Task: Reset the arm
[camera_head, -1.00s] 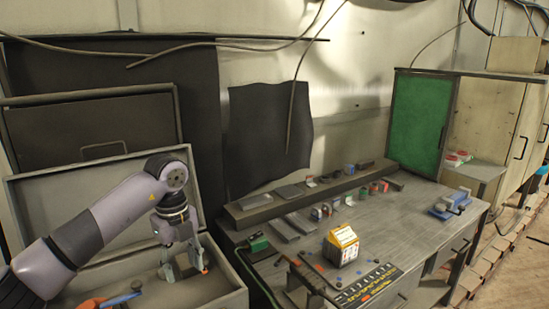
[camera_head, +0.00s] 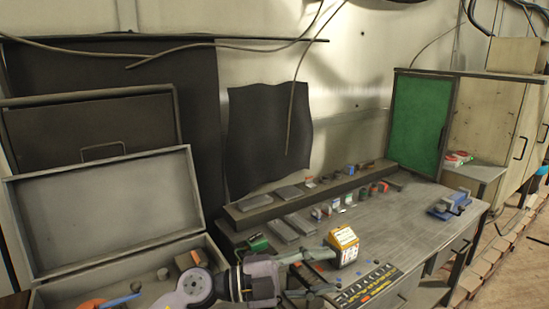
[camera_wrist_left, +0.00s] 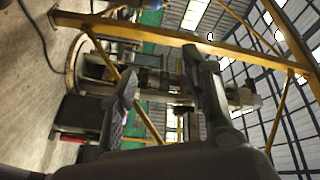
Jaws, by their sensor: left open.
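My left arm enters the head view from the bottom and points right. My left gripper (camera_head: 318,272) is in front of the workbench, close to a yellow and white box (camera_head: 342,246), and one finger overlaps the box's left side in the picture. I cannot tell if they touch. In the left wrist view the two fingers (camera_wrist_left: 160,65) stand apart with nothing between them. That view is tilted and looks across the hall past yellow beams (camera_wrist_left: 150,32). My right gripper is not in view.
The workbench (camera_head: 415,215) carries several small parts and a blue vise (camera_head: 448,204). A black tool strip (camera_head: 368,287) lies at its front edge. An open grey case (camera_head: 105,212) stands at left. A green panel (camera_head: 417,122) stands behind the bench. The bench's right part has free room.

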